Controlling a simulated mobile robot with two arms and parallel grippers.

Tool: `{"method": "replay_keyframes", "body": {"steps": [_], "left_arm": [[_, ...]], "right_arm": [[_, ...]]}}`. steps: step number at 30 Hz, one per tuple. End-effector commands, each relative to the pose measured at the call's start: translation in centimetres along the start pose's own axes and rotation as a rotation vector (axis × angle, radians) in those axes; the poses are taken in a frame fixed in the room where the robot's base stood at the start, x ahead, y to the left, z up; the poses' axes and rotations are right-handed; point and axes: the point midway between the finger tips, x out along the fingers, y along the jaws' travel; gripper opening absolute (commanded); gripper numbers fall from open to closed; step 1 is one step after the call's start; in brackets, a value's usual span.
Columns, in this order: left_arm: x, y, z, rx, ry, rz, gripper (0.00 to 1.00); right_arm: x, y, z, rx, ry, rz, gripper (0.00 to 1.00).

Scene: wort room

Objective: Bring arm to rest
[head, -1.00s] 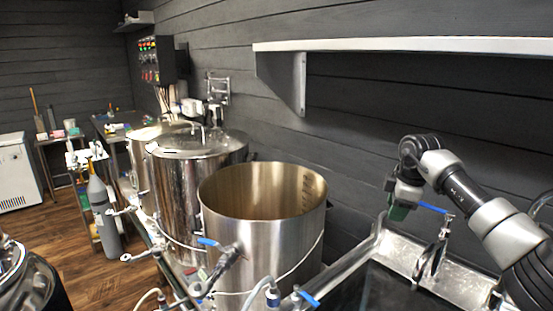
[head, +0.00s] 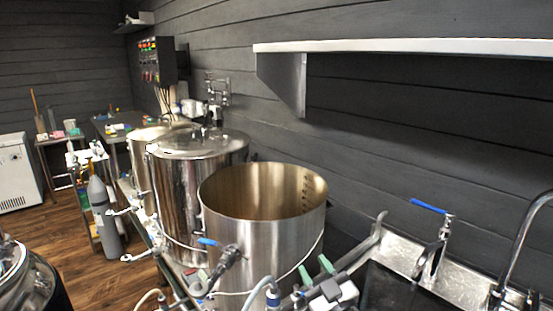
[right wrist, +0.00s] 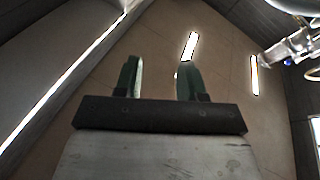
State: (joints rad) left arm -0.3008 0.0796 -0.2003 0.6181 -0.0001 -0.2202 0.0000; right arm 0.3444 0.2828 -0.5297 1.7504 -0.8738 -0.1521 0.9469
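My right gripper (head: 313,264) is low in the head view, at the bottom between the open steel kettle and the sink. Its two green fingers point up and stand apart. The right wrist view shows the same green fingers (right wrist: 158,78) spread with nothing between them. Most of my right arm is out of the head view. My left gripper is not in view.
The open kettle (head: 262,235) stands just left of my right gripper, with a hose and valve at its front. The sink (head: 390,290) and its blue-handled tap (head: 430,206) are to the right. A white shelf (head: 420,46) is on the wall above.

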Motion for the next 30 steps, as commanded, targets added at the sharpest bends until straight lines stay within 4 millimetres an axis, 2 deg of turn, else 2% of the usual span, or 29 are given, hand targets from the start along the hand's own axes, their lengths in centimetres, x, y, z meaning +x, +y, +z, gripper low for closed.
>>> {"method": "replay_keyframes", "body": {"steps": [1, 4, 8, 9, 12, 15, 21, 27, 29, 30], "left_arm": [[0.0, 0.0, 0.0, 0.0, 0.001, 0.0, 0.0], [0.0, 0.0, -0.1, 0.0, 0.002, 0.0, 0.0], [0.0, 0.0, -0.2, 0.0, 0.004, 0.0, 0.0], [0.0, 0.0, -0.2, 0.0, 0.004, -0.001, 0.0], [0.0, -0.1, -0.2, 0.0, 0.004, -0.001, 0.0], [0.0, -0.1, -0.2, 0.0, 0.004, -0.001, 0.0], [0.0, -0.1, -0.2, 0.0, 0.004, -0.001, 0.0], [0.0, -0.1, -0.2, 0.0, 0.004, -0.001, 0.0], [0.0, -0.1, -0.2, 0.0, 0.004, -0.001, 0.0], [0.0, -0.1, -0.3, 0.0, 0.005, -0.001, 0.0]], "right_arm": [[-2.4, 0.5, 1.4, 0.047, -0.083, 0.091, 0.4], [-7.3, 1.7, 4.2, 0.114, -0.296, 0.249, 0.4], [-15.3, 1.7, 7.9, 0.189, -0.633, 0.358, 0.4], [-17.8, 1.4, 8.7, 0.209, -0.737, 0.367, 0.4], [-23.2, 0.3, 9.8, 0.246, -0.955, 0.354, 0.4], [-27.4, -1.0, 10.0, 0.275, -1.122, 0.311, 0.4], [-33.9, -3.2, 9.2, 0.317, -1.365, 0.198, 0.4], [-39.1, -5.2, 7.5, 0.352, -1.547, 0.063, 0.4], [-40.1, -5.7, 7.4, 0.359, -1.584, 0.027, 0.4], [-39.9, -5.8, 8.5, 0.357, -1.583, 0.03, 0.4]]}}
